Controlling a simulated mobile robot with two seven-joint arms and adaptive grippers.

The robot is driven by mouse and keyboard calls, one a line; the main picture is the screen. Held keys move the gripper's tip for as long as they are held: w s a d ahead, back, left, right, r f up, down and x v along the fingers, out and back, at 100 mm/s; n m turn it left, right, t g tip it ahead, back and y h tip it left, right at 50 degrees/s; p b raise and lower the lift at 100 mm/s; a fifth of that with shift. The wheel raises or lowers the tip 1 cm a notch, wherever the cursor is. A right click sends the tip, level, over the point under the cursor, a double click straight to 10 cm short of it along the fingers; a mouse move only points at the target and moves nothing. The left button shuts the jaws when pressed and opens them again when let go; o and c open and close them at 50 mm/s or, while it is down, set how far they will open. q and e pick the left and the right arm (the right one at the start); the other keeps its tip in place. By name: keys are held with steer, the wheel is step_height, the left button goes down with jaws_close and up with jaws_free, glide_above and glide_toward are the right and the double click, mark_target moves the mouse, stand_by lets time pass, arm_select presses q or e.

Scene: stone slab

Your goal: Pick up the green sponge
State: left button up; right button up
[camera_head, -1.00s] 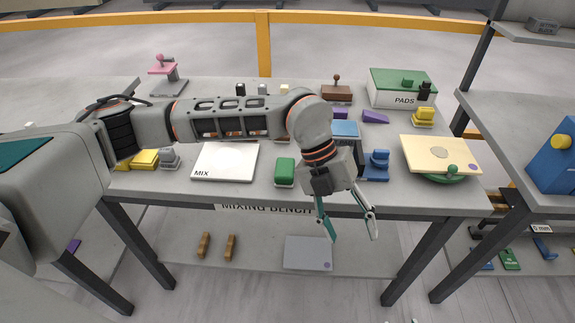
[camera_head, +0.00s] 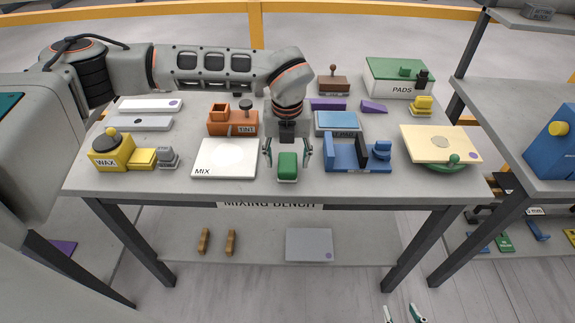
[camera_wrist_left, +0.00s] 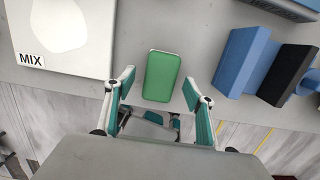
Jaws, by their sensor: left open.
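The green sponge (camera_head: 287,166) lies near the front edge of the mixing bench, to the right of the white MIX board. It seems to rest on a pale base. My left gripper (camera_head: 287,154) is open above it, with one finger to each side in the head view. In the left wrist view the sponge (camera_wrist_left: 162,76) lies between and just beyond the spread fingertips (camera_wrist_left: 158,84), with a gap on both sides. My right gripper (camera_head: 404,313) shows only its fingertips at the bottom edge; they are apart, with nothing seen between them.
The white MIX board (camera_head: 225,159) lies to the left of the sponge. A blue block holder (camera_head: 343,158) with a dark upright piece stands close on the right. An orange box (camera_head: 232,122) and a blue pad (camera_head: 337,122) are behind. The bench's front strip (camera_head: 240,190) is clear.

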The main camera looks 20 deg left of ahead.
mark_target(288, 162)
arm_select(q)
steer(key=shift+w+f, duration=0.15)
steer(key=shift+f, duration=0.9)
steer(key=c, duration=1)
step_height(288, 162, up, 20)
steer(key=shift+r+b, duration=0.1)
steer(key=shift+b, duration=0.25)
steer(key=shift+c, duration=0.4)
